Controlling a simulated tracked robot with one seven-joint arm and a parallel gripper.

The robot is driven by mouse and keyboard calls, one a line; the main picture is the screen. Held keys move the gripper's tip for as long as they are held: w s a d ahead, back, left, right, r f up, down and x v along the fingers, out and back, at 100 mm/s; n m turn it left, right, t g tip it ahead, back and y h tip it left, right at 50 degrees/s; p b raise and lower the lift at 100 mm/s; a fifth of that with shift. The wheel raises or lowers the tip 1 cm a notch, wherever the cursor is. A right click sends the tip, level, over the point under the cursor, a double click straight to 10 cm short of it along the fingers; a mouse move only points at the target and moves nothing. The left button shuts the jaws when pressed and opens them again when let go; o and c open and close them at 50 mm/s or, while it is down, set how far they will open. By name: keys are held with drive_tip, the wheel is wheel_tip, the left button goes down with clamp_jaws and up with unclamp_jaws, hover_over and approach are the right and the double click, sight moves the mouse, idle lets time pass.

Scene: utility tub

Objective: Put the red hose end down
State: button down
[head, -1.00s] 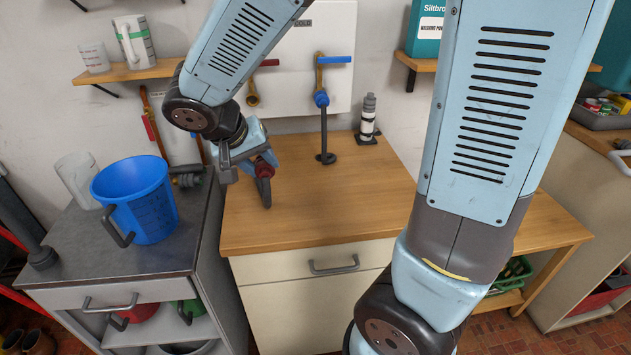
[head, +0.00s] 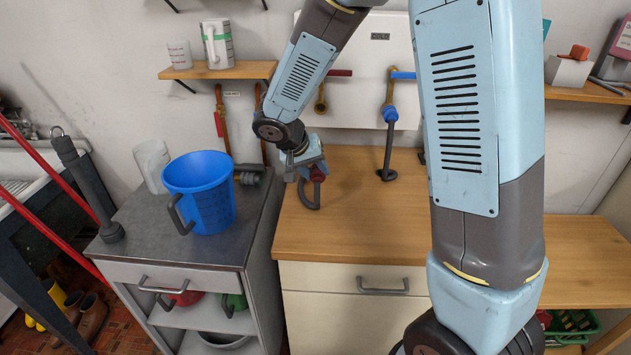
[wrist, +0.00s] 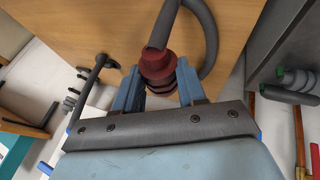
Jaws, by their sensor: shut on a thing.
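The red hose end (head: 318,174) is a dark red coupling on a grey hose (head: 306,198). My gripper (head: 312,172) is shut on it, just above the left part of the wooden counter. In the wrist view the red hose end (wrist: 158,66) sits between the two blue fingers of my gripper (wrist: 160,86), and the grey hose (wrist: 208,40) loops away over the wood. Whether the coupling touches the counter cannot be told; the hose loop appears to rest on or close to the wood.
A blue jug (head: 205,198) stands on the dark cabinet top (head: 150,240) to the left. The blue tap (head: 390,112) with its own hanging hose is behind, to the right. The wooden counter (head: 350,225) is clear in front.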

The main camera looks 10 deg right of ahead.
drive_tip(key=shift+w+f, duration=0.65)
drive_tip(key=shift+f, duration=1.7)
drive_tip(key=shift+f, duration=0.6)
drive_tip(key=c, duration=0.6)
unclamp_jaws()
drive_tip(key=shift+c, duration=0.2)
drive_tip(key=shift+w, duration=0.1)
drive_tip(key=shift+r, duration=0.3)
drive_tip(key=v, duration=1.2)
drive_tip(key=shift+r, duration=0.3)
